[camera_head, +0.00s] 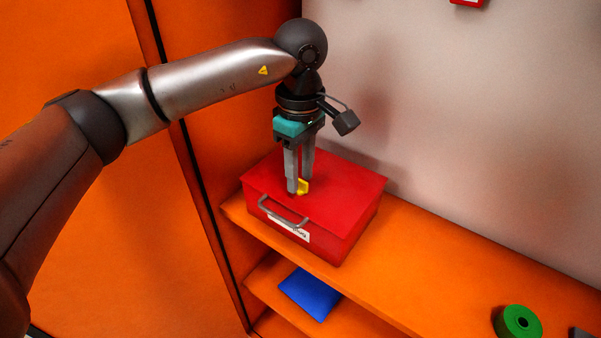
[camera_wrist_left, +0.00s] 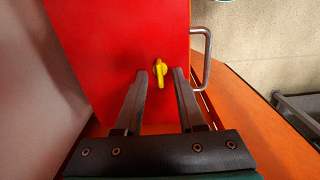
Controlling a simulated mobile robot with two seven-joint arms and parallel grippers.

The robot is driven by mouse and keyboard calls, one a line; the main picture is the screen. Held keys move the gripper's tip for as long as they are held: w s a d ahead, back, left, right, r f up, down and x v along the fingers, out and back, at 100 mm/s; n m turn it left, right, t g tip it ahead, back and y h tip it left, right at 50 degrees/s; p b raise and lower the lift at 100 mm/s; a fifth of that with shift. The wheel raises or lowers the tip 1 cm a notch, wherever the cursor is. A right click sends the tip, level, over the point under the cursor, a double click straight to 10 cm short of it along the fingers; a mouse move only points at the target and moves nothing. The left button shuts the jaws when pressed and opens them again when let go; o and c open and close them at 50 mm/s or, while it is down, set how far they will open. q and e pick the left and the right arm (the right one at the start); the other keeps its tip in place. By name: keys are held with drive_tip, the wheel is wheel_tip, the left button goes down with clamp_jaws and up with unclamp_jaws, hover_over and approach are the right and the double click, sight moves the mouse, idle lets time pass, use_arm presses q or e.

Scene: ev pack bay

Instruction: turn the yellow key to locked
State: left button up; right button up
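A red box (camera_head: 341,200) with a grey handle and a white label on its front stands on the orange shelf. The yellow key (camera_head: 303,186) sits on the box's top, near the front edge. In the left wrist view the key (camera_wrist_left: 160,70) shows between the fingertips of my left gripper (camera_wrist_left: 161,72), with a visible gap on each side. My left gripper (camera_head: 299,190) points down over the box top, its fingers apart around the key. In the head view a finger partly hides the key. My right gripper is in neither view.
The orange shelf (camera_head: 405,240) runs right from the box, with free room before a green roll (camera_head: 519,321). A blue item (camera_head: 310,293) lies on the lower shelf. A pale wall (camera_head: 450,120) stands behind, and an orange panel (camera_head: 110,220) is at left.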

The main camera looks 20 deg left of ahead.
sight(300, 179)
use_arm(q)
wheel_tip(300, 179, up, 14)
drive_tip(key=p, duration=0.2)
drive_tip(key=shift+r, duration=0.25)
